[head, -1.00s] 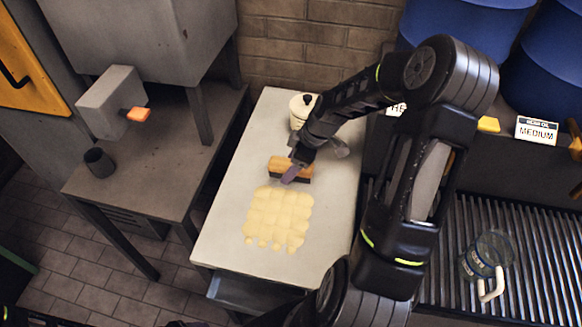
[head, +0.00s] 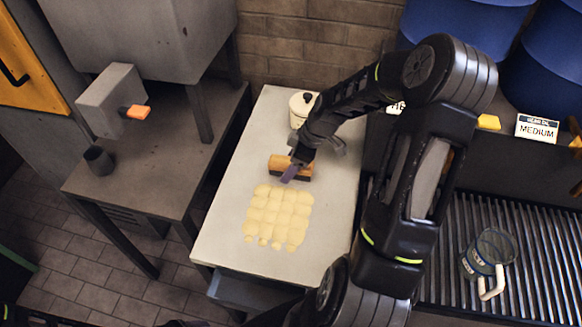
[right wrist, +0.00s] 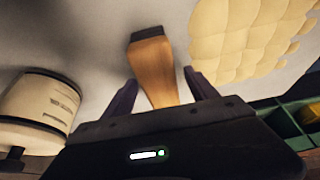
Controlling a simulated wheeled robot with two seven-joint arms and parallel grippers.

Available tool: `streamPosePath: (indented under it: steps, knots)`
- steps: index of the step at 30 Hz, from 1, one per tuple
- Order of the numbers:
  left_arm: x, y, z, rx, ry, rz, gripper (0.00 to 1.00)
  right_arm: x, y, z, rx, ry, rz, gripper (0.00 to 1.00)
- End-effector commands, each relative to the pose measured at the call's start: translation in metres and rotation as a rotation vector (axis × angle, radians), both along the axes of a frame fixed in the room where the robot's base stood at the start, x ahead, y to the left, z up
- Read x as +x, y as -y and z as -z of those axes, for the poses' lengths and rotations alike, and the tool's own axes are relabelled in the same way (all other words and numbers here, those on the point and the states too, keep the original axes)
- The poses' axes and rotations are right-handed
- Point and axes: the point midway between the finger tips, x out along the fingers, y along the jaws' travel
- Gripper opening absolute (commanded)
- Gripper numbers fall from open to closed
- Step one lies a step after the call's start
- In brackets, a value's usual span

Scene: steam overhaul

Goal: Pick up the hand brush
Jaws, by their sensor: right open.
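The hand brush (head: 279,162) has a tan wooden body and a dark bristle edge. It lies on the pale tabletop, between the white canister and the yellow patch. In the right wrist view the brush (right wrist: 153,70) runs in between the two fingers. My right gripper (head: 291,174) is open over the brush, and its fingers (right wrist: 157,92) stand on either side of the wood with gaps. Part of the brush is hidden behind the gripper in the head view. My left gripper is not in view.
A white canister (head: 298,105) stands behind the brush, close to my right wrist. A yellow segmented patch (head: 278,217) lies in front of it. The tabletop's left side is clear.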

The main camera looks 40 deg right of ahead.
Motion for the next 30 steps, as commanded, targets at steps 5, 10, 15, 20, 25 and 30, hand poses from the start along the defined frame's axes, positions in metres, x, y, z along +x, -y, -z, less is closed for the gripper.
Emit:
streamPosePath:
  steps: [5,10,15,20,25,30]
  knots:
    - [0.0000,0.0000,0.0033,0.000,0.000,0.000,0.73,0.0001,0.0000,0.0028,0.000,0.000,0.000,0.67]
    - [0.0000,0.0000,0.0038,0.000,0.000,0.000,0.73,0.0000,0.0000,0.0030,0.000,0.000,0.000,0.67]
    - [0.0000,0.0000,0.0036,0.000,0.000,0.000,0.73,0.0000,0.0000,0.0029,0.000,0.000,0.000,0.67]
    - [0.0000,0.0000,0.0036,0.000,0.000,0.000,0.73,0.0000,0.0000,0.0029,0.000,0.000,0.000,0.57]
    - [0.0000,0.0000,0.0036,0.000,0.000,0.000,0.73,-0.0001,0.0000,0.0030,0.000,0.000,0.000,0.44]
    - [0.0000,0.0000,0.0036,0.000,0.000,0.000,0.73,0.0000,0.0000,0.0029,0.000,0.000,0.000,0.30]
